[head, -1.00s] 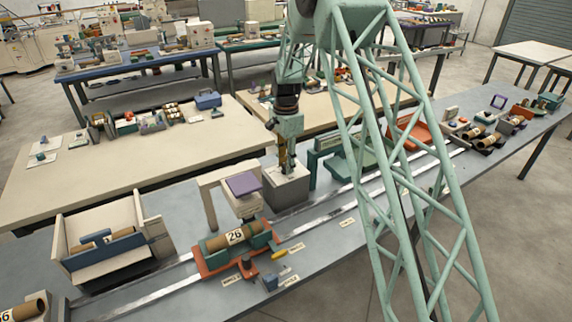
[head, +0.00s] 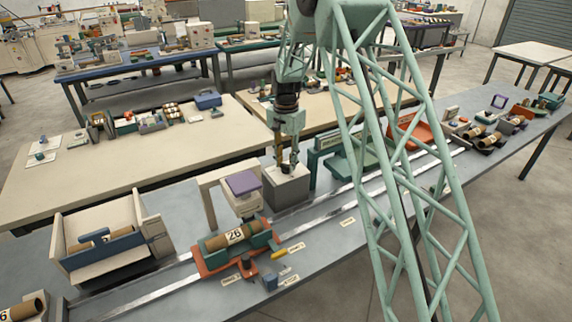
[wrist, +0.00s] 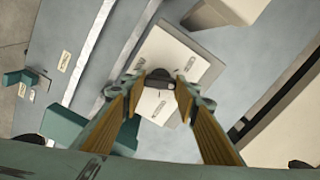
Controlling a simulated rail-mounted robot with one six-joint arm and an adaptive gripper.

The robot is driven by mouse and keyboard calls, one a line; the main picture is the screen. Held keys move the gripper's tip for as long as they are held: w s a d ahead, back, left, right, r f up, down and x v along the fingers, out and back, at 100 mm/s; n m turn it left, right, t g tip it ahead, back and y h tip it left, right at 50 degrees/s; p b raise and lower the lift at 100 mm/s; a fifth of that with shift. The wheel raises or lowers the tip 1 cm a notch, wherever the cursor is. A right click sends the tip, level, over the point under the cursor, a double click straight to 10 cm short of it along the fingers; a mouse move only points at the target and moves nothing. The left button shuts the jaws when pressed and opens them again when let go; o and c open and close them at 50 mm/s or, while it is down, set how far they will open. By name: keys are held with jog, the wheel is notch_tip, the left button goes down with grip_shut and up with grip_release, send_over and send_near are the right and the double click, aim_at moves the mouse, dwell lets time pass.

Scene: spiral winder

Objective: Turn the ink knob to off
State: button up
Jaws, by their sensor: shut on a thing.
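The ink knob (wrist: 158,78) is a small dark knob on the pale top of a grey box (wrist: 180,55). In the wrist view it sits between my two yellow-padded fingertips, with small labels on the box top around it. A short dark mark lies just below the knob, and the label lettering is too small to read surely. In the head view the box (head: 287,189) stands on the blue-grey bench behind the rail. My gripper (head: 287,168) points down onto the box top and is shut on the knob, which the fingers mostly hide there.
A stand with a purple top (head: 243,183) is close left of the box. A green machine part (head: 345,160) is close right. An orange carriage with a roll marked 26 (head: 234,236) sits on the rail in front. The bench behind the box is narrow.

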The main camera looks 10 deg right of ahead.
aim_at(286, 164)
jog(key=n, duration=0.6)
jog(key=shift+n+b, duration=0.4)
dwell(0.4)
jog(key=o, duration=0.8)
jog(key=shift+o, duration=0.2)
jog(key=shift+r, duration=0.15)
notch_tip(286, 164, up, 12)
dwell(0.7)
